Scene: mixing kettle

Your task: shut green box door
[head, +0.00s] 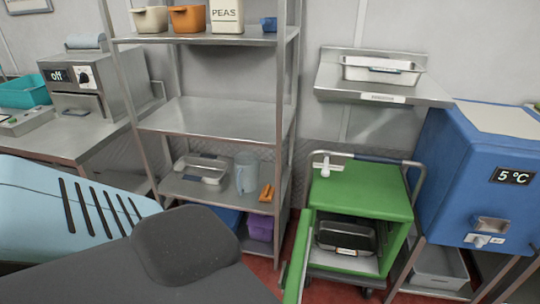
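A green box (365,186) on a wheeled cart stands right of the steel shelf. Its front is open. The green door (298,260) stands swung out at the box's left side, seen nearly edge-on, and its lower part runs out of the picture. A dark tray (345,237) with a label sits inside the box. A white latch-like fitting (326,166) is on the box's top left. Neither of my grippers shows in the head view.
A steel shelf (225,118) stands left of the box, and a blue dispenser (476,175) showing 5 °C stands close on its right. A wall shelf (380,93) hangs above. A light blue slotted body (70,210) and a dark rounded form (185,245) fill the lower left.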

